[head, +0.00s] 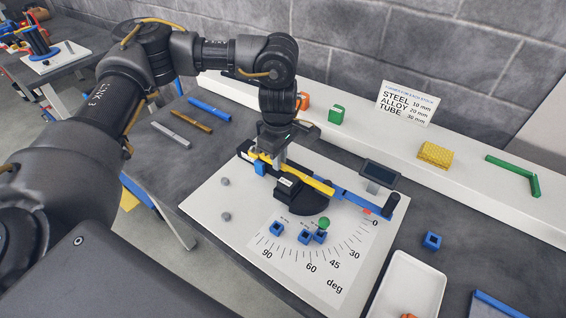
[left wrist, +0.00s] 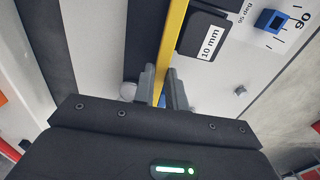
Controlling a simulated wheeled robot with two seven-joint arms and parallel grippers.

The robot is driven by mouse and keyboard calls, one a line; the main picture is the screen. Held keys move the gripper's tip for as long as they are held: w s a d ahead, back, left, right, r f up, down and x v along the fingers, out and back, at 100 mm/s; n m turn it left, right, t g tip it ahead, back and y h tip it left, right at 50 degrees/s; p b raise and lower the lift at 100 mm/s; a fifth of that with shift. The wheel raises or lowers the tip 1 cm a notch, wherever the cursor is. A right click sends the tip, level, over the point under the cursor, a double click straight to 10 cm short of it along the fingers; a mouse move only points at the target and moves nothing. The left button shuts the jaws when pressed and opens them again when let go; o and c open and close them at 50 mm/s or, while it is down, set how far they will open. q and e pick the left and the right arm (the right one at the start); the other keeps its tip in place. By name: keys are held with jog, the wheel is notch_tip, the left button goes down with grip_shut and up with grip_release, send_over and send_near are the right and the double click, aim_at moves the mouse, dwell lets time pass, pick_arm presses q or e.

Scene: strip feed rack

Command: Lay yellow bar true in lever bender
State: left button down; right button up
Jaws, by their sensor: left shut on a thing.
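The yellow bar (head: 312,179) lies across the lever bender, along the blue lever arm (head: 352,199) and behind the black block (head: 288,188) labelled 10 mm. My left gripper (head: 268,160) is shut on the bar near its left end. In the left wrist view the yellow bar (left wrist: 172,45) runs up between the fingertips of my left gripper (left wrist: 161,85), beside the black block (left wrist: 208,38). I cannot tell whether the bar touches the block all along. The lever ends in a black upright handle (head: 391,205). My right gripper is not in view.
Blue blocks (head: 277,229) and a green knob (head: 323,223) sit on the angle scale. A small dark screen (head: 379,173) stands behind the lever. Blue, brown and grey bars (head: 192,121) lie on the bench at left. A white tray (head: 411,282) is at front right.

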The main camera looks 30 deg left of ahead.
pick_arm(q)
jog(key=shift+f+b, duration=0.4)
jog(key=shift+f, duration=0.3)
jog(key=c, duration=1.3)
grip_release()
jog(key=shift+c, duration=0.2)
notch_tip(320, 180, up, 11)
